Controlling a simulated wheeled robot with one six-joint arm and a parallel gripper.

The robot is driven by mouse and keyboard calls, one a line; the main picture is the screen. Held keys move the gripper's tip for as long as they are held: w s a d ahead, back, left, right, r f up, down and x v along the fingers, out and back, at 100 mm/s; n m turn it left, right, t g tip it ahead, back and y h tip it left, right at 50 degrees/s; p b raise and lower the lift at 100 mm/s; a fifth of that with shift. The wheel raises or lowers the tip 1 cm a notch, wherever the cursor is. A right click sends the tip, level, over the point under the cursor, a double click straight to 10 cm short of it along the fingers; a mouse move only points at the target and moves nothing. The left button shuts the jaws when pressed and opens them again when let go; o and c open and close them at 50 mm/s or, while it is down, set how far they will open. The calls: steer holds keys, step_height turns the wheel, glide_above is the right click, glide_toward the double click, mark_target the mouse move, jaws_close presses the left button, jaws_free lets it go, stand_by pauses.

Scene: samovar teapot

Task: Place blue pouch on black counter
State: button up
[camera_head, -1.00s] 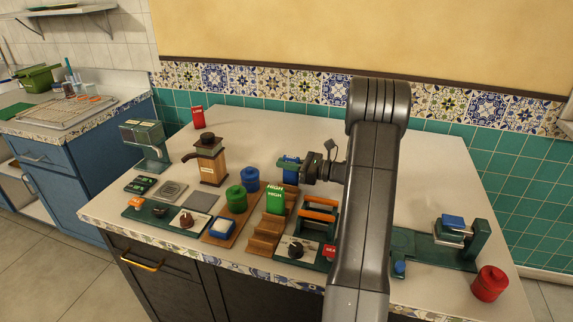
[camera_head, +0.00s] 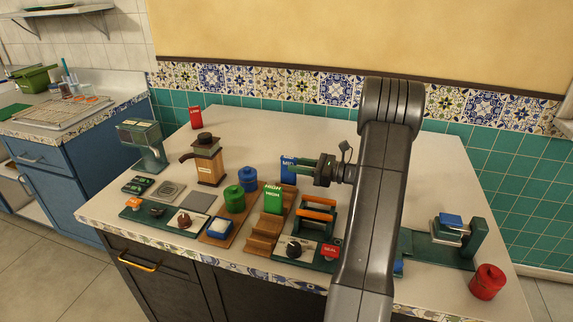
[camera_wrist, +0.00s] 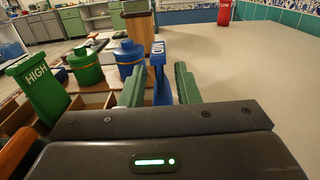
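The blue pouch (camera_head: 288,170) stands upright on the light countertop (camera_head: 330,126), behind the wooden rack; its foot is partly hidden. In the wrist view the blue pouch (camera_wrist: 160,72) shows edge-on, with white lettering on top, ahead of and between my two green fingers. My gripper (camera_head: 303,167) is just to its right, and in the wrist view my gripper (camera_wrist: 160,88) has its fingers apart with gaps beside the pouch. The counter has a pale top over dark cabinets (camera_head: 185,275).
A green HIGH pouch (camera_head: 273,199) sits in the wooden rack (camera_head: 264,231). Blue (camera_head: 248,180) and green (camera_head: 234,200) jars stand left of the blue pouch. A red pouch (camera_head: 196,117) stands at the back left. The countertop behind the blue pouch is clear.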

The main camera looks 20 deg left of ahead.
steer(key=d, duration=0.7)
steer(key=shift+w+d, duration=0.1)
steer(key=shift+w, duration=0.1)
